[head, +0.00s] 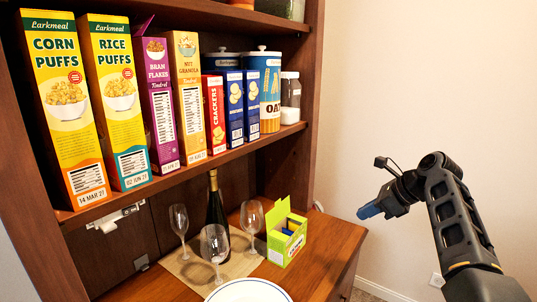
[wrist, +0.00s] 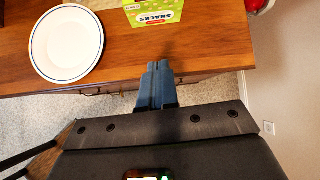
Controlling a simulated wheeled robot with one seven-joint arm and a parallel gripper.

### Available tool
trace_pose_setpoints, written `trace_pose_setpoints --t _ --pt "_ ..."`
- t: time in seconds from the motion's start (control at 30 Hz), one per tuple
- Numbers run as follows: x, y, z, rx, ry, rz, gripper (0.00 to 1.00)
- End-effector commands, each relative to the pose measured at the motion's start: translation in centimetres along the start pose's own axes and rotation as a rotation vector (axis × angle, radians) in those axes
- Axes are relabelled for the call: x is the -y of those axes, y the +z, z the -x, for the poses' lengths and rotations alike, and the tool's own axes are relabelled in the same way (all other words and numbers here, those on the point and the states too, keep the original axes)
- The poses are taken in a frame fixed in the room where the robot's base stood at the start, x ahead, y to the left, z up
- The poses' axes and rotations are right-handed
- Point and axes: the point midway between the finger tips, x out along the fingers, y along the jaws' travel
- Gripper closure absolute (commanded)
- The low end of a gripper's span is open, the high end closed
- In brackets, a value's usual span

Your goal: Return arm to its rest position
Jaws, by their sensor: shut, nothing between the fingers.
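My gripper (head: 370,210) is at the right in the head view, held in the air to the right of the wooden hutch (head: 330,240). Its blue fingers point left toward the hutch and the white wall. The wrist view shows the fingers (wrist: 157,70) pressed together with nothing between them. They are over the front edge of the counter (wrist: 195,45), and the carpet shows below. My arm is bent and raised, apart from the shelf and everything on it.
On the counter stand a green snacks box (head: 287,235), several wine glasses (head: 214,243), a dark bottle (head: 217,208) and a white plate (head: 250,291). Cereal boxes (head: 65,110) and canisters (head: 263,90) line the shelf. The space by the right wall is free.

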Motion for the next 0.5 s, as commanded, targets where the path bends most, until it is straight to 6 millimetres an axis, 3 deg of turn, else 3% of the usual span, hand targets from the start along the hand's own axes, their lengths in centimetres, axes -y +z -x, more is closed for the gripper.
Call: trace_pose_setpoints --t 0.27,0.5 --pt "-2.2 -5.3 -3.4 -0.042 -0.071 0.1 1.0" --pt "-6.6 -12.8 -7.1 -0.119 -0.174 0.278 1.0"
